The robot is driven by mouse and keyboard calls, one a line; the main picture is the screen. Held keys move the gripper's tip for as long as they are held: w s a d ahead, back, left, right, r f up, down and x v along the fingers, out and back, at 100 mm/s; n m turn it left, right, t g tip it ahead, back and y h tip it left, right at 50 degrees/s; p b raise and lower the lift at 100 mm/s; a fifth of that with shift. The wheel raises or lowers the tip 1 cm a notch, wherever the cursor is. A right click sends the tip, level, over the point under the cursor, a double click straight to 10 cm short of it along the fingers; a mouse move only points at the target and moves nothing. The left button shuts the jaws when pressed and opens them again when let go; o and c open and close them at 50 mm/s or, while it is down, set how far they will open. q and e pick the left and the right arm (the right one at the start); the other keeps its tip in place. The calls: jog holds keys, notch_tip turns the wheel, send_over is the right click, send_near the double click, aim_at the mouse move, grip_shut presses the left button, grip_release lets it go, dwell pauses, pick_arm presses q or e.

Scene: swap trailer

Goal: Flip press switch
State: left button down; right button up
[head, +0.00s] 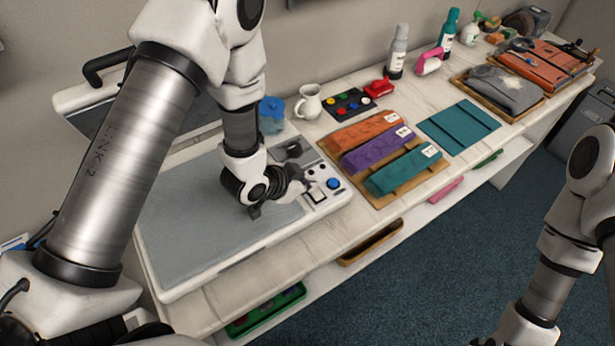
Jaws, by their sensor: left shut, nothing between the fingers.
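The press (210,215) lies open on the bench, with a grey lower plate in a white frame and its lid raised behind. Its white control panel (325,203) is at the right, with a round blue button (333,184) and a small pale switch (314,194) in a dark surround. My left gripper (290,192) is shut and empty, over the plate's right edge just left of the switch. I cannot tell whether it touches the switch, or which way the switch is set.
A tray of orange, purple and teal folded cloths (382,203) lies right of the press. A white jug (308,102), a blue-lidded jar (271,115) and a paint palette (347,103) stand behind. A shelf below holds a green tray (265,310). Open carpet lies in front.

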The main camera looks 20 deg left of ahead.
pick_arm(q)
jog(key=shift+d, duration=0.15)
jog(key=shift+f, duration=0.15)
jog(key=shift+s+d, duration=0.45)
jog(key=shift+d, duration=0.1)
dwell(0.4)
